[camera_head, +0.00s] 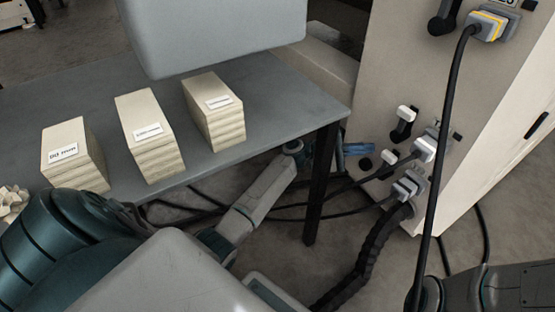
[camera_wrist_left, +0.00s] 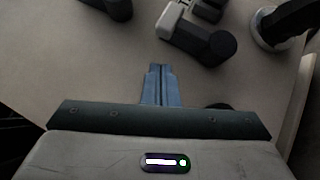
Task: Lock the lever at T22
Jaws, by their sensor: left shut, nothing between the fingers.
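My left gripper (camera_head: 366,149) reaches past the table corner to the beige cabinet (camera_head: 385,70). Its blue fingers are shut and empty, close to the cabinet face; contact cannot be told. They also show in the left wrist view (camera_wrist_left: 159,75). A black lever with a white end (camera_head: 403,124) is on the cabinet, above and right of the fingertips. A lower one (camera_head: 388,158) sits just right of them. In the left wrist view a black lever with a pale end (camera_wrist_left: 195,36) lies ahead and right of the fingers. I cannot read a T22 label. My right gripper is not in view.
Grey plugs (camera_head: 424,149) with black cables sit right of the levers; a thick cable hangs in front. Another plug (camera_head: 486,25) and black lever (camera_head: 443,18) are higher up. The grey table (camera_head: 285,85) holds three paper stacks (camera_head: 149,138).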

